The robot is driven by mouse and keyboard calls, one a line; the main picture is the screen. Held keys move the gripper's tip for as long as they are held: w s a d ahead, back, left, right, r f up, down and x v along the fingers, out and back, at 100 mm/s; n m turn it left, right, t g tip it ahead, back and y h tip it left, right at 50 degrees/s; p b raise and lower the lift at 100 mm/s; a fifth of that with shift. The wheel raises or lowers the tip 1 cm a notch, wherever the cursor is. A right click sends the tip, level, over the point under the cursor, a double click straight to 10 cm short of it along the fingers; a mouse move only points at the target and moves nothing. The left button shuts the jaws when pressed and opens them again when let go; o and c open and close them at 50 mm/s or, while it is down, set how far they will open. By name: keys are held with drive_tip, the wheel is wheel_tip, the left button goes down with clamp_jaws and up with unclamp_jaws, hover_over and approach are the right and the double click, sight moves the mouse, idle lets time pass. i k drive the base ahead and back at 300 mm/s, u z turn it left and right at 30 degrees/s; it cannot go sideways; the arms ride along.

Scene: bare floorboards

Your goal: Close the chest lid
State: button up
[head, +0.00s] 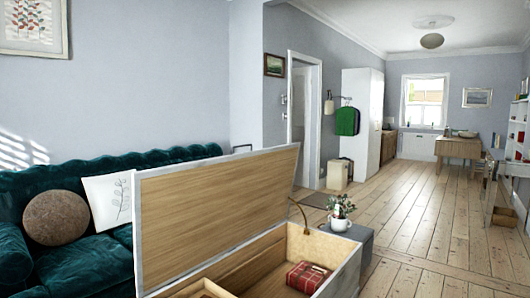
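The chest (345,272) stands in front of me at the bottom centre of the head view, its lower part cut off by the frame. Its lid (215,210) is raised and leans open, showing a wooden inner face with a pale edge. A red patterned box or book (308,277) lies inside on the right. A wooden divider or small tray (205,289) shows inside at the left. A thin curved brown piece (300,213) rises by the lid's right end. My gripper is not in view.
A green sofa (85,262) with a round brown cushion (56,218) and a white cushion (108,198) stands behind the lid at left. A grey block (358,235) with a potted plant (341,210) is beyond the chest. Floorboards (420,240) are clear at right.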

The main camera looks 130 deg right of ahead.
sight(187, 216)
drive_tip(key=u, duration=0.05)
drive_tip(key=k, duration=0.75)
drive_tip(key=z, duration=4.15)
